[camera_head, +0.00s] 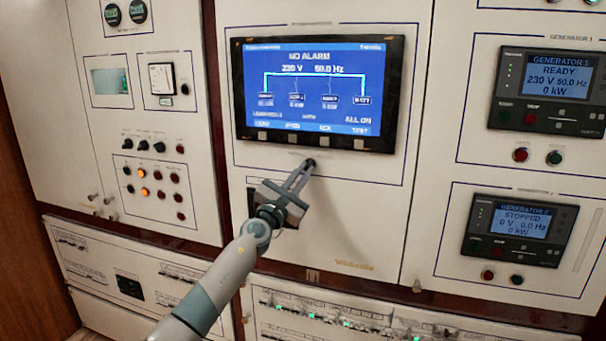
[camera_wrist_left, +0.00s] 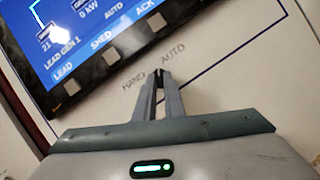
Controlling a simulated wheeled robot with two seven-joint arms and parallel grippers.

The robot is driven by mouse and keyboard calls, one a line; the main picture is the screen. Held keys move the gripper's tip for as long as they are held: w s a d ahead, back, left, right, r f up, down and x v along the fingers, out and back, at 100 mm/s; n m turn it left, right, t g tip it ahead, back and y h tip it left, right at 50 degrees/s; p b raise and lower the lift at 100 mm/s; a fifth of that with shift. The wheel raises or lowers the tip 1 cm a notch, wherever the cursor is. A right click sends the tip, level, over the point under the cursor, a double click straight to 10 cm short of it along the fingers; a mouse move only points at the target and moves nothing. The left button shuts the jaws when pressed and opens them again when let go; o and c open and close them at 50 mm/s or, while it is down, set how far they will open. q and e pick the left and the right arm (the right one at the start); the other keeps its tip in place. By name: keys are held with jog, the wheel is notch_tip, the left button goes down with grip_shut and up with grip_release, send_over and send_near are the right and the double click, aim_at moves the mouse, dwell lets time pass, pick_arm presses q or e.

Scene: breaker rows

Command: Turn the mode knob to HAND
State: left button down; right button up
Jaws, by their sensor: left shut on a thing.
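The mode knob (camera_head: 310,162) is a small dark knob on the cream panel just below the large blue screen. My left gripper (camera_head: 303,172) reaches up to it from below and is shut on it. In the left wrist view the two fingers (camera_wrist_left: 159,84) close together at the knob, below the printed labels HAND (camera_wrist_left: 133,81) and AUTO (camera_wrist_left: 173,51). HAND lies to the left of the fingertips and AUTO above right. The fingers hide most of the knob, so I cannot tell which label it points at. My right gripper is out of view.
The large screen (camera_head: 318,90) with its row of buttons sits just above the knob. Generator units (camera_head: 550,90) stand at the right, and a panel of small knobs and lamps (camera_head: 150,185) at the left. Breaker rows run along the bottom. The panel around the knob is bare.

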pick_arm(q)
jog(key=n+y, duration=0.3)
jog(key=n, duration=0.3)
jog(key=n+t+y, duration=0.1)
jog(key=n+y, duration=0.2)
jog(key=n, duration=0.3)
jog(key=d+n+t+y, duration=0.1)
jog(key=n+y, duration=0.1)
jog(key=n, duration=0.4)
jog(key=shift+s+d+f+y, duration=0.1)
jog(key=shift+s+y, duration=0.1)
jog(key=shift+y, duration=0.2)
jog(key=c, duration=1.8)
grip_release()
jog(key=shift+c, duration=0.2)
jog(key=shift+s, duration=0.15)
jog(key=b+v, duration=0.3)
jog(key=v, duration=1.4)
jog(key=shift+f, duration=0.25)
